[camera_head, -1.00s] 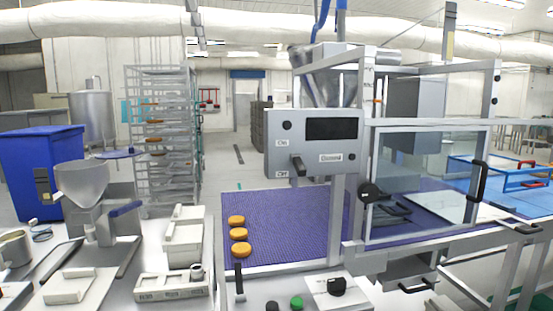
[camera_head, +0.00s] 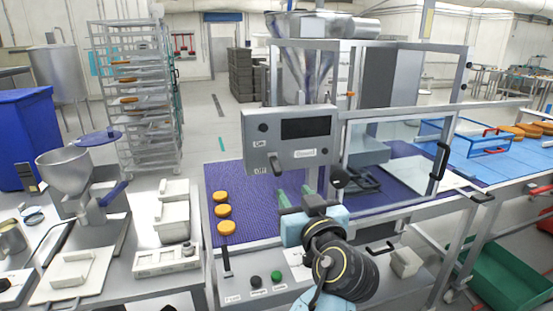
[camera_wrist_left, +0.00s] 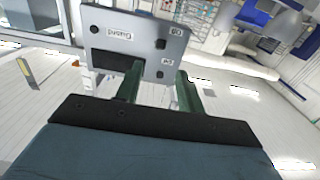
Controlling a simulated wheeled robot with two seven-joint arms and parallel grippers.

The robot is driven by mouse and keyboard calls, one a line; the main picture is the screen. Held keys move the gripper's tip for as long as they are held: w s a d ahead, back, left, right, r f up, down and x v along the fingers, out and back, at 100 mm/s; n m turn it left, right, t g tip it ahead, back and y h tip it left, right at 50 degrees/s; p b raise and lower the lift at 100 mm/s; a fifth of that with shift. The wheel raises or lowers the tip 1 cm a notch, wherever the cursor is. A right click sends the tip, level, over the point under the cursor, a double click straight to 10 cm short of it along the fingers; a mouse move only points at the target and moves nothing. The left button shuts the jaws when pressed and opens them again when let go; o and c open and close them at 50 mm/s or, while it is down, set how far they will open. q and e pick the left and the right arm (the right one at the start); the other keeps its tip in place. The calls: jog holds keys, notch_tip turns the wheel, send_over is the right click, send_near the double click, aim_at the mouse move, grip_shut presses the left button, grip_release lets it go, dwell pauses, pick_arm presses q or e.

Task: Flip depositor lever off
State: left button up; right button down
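The depositor's grey control panel (camera_head: 290,150) has a dark display and On and Off labels at its left side. In the left wrist view the panel (camera_wrist_left: 145,25) appears upside down beyond the open fingers (camera_wrist_left: 157,85), and the lever (camera_wrist_left: 160,43) is seen nearly end-on. My right gripper is not in view.
A purple conveyor belt (camera_head: 240,175) carries orange rounds (camera_head: 222,211) left of my left arm. A clear guard with a black handle (camera_head: 440,160) stands right of the panel. A bench with a small hopper (camera_head: 65,170) is at left. A green crate (camera_head: 500,275) is at lower right.

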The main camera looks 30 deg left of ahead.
aim_at(279, 170)
pick_arm(q)
jog(key=p+x, duration=0.3)
jog(key=x, duration=0.9)
jog(key=shift+s+r, duration=0.1)
jog(key=shift+w+a, duration=0.4)
jog(key=shift+a, duration=0.1)
jog(key=shift+c, duration=0.5)
grip_shut()
